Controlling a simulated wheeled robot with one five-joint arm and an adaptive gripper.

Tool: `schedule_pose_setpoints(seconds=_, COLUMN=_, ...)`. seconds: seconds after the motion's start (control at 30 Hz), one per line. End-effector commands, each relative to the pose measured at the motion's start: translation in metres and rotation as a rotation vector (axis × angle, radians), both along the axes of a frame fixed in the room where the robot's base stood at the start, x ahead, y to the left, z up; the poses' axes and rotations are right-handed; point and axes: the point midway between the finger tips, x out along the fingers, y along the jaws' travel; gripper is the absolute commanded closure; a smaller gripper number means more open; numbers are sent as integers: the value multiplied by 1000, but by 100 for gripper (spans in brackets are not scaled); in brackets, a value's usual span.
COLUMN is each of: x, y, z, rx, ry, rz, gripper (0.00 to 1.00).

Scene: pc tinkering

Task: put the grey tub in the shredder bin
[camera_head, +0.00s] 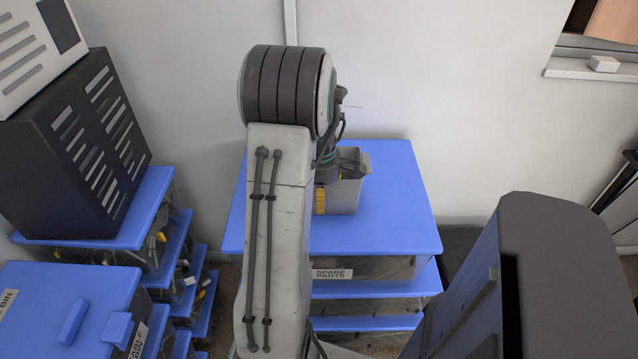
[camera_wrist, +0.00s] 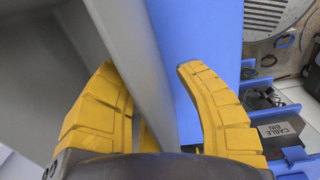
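The grey tub (camera_head: 346,194) stands upright on the blue lid of the spare parts drawers in the head view. My gripper (camera_head: 320,200) is at its left side, partly hidden by my arm. In the wrist view the tub's wall (camera_wrist: 132,45) runs between the two yellow fingers of my gripper (camera_wrist: 150,85). One finger is on the tub's inner side, the other outside over the blue lid. The fingers are spread, with a gap between the right finger and the wall. A tall dark grey container (camera_head: 565,265) at the right may be the shredder bin; its inside is hidden.
The spare parts drawers (camera_head: 400,225) stand against the wall. At the left are a black slatted case (camera_head: 75,150) on blue-lidded drawers and a blue cable bin (camera_head: 50,315). The lid right of the tub is clear. A window sill (camera_head: 590,68) is at upper right.

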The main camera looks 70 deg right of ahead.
Motion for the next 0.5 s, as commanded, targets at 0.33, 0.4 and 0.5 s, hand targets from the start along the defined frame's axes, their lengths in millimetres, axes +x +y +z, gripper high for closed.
schedule_pose_setpoints(seconds=0.33, x=0, y=0, z=0, rx=0, ry=0, rz=0, gripper=76)
schedule_pose_setpoints(seconds=0.4, x=0, y=0, z=0, rx=-1, ry=0, rz=0, gripper=82)
schedule_pose_setpoints(seconds=0.5, x=0, y=0, z=0, rx=-1, ry=0, rz=0, gripper=91)
